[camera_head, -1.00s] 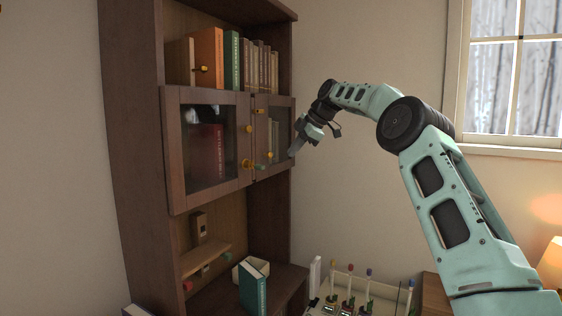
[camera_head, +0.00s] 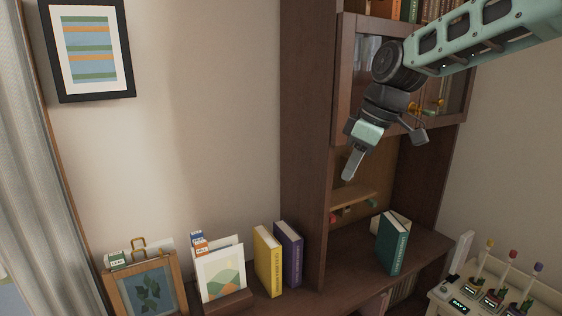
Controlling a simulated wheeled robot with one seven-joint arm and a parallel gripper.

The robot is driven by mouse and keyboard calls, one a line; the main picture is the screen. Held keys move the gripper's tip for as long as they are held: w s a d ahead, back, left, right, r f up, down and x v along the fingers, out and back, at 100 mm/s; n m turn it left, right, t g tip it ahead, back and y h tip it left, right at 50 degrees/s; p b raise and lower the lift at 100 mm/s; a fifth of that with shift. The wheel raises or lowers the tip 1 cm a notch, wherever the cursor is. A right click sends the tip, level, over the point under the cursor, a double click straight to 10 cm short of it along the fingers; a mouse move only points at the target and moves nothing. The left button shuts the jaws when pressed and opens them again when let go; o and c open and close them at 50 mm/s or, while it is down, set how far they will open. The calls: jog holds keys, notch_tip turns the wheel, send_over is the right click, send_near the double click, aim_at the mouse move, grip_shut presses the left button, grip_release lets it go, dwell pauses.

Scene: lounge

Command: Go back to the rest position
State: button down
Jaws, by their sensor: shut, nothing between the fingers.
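My gripper (camera_head: 352,165) hangs in front of the wooden bookcase (camera_head: 305,170), with its fingers pointing down. It is shut and holds nothing. My arm reaches in from the upper right of the view. The gripper is apart from the shelves and covers part of the glass-door cabinet (camera_head: 346,75) behind it. The cabinet doors look shut, but the arm hides part of them.
A teal book (camera_head: 392,247) stands on the lower shelf. Yellow (camera_head: 268,262) and purple (camera_head: 290,254) books, a card holder (camera_head: 222,275) and a leaf-print frame (camera_head: 147,291) stand at left. A pale tray (camera_head: 545,291) with knobbed rods is at lower right.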

jog(key=s+a+f+m+g+h+b, duration=0.15)
jog(key=s+f, duration=0.25)
jog(key=s, duration=0.5)
jog(key=s+a+f+m, duration=0.1)
jog(key=s+a+f, duration=0.2)
jog(key=s+f, duration=0.35)
jog(key=s+d+f+m+b, duration=0.1)
jog(key=s+d+f, duration=0.1)
jog(key=s, duration=0.6)
jog(key=s+d+f+m+h, duration=0.1)
jog(key=s+f, duration=0.3)
jog(key=s, duration=0.5)
jog(key=shift+d+b, duration=0.35)
jog(key=shift+d, duration=0.3)
